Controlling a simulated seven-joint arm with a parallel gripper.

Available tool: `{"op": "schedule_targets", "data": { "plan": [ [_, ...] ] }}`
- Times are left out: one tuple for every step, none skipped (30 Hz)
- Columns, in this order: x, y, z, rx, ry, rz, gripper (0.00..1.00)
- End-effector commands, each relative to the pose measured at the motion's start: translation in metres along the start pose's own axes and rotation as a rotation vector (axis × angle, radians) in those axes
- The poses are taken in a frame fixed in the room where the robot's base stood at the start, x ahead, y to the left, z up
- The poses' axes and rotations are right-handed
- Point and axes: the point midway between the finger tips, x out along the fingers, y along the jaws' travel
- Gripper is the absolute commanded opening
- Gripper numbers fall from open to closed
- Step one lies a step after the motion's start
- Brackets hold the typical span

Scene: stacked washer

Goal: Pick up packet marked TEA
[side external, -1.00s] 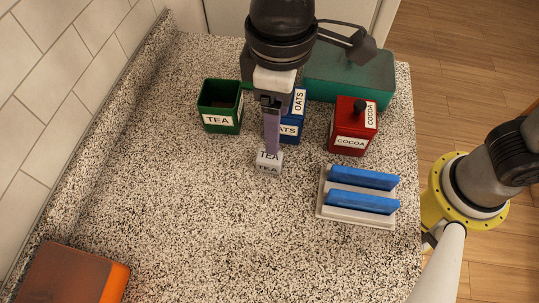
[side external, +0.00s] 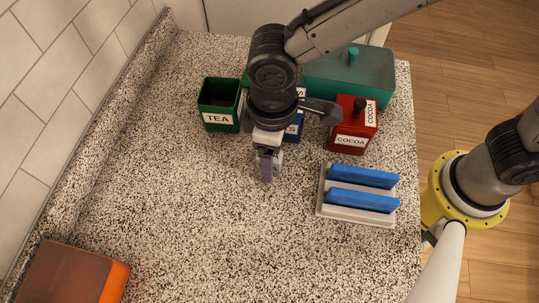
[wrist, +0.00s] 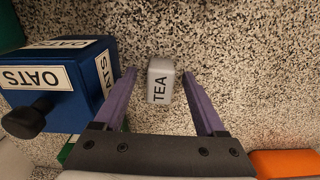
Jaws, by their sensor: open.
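The packet marked TEA (wrist: 161,88) is a small pale grey block on the speckled counter. In the wrist view it shows between my two purple fingertips, with a gap to each side. My gripper (side external: 267,178) is open and points down at the counter; its fingers also show in the wrist view (wrist: 160,74). I cannot tell how far down beside the packet the fingertips reach. In the side view my gripper hides most or all of the packet.
A blue OATS canister (wrist: 70,85) stands close by my gripper. An open green TEA canister (side external: 219,104) is at back left, a red COCOA canister (side external: 352,126) to the right. A rack with blue slabs (side external: 358,197) is at front right.

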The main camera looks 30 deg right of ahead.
Motion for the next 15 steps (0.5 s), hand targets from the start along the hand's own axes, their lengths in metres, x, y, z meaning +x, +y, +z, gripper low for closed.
{"op": "schedule_targets", "data": {
  "plan": [
    [0.0012,-0.0001,0.0002,0.000,-0.001,0.000,0.73],
    [0.0013,-0.0001,0.0002,0.000,-0.001,0.000,0.73],
    [0.0012,-0.0001,0.0002,0.000,0.000,0.000,0.73],
    [0.0011,-0.0001,0.0002,0.000,0.000,0.000,0.73],
    [0.0011,-0.0001,0.0002,0.000,0.000,0.000,0.73],
    [0.0010,-0.0001,0.0002,0.000,-0.001,0.000,0.73],
    [0.0010,-0.0001,0.0003,0.000,-0.001,0.000,0.69],
    [0.0009,-0.0001,0.0002,0.000,-0.001,0.000,0.64],
    [0.0009,-0.0001,0.0003,0.000,-0.001,0.000,0.57],
    [0.0009,-0.0001,0.0002,0.000,0.000,0.000,0.51],
    [0.0008,-0.0001,0.0003,0.000,-0.001,0.000,0.46],
    [0.0008,-0.0001,0.0003,0.000,0.000,0.000,0.39],
    [0.0008,-0.0001,0.0003,0.000,0.000,0.000,0.33],
    [0.0007,-0.0001,0.0002,0.000,0.000,0.000,0.28],
    [0.0007,-0.0001,0.0002,0.000,0.000,0.000,0.21]
  ]
}}
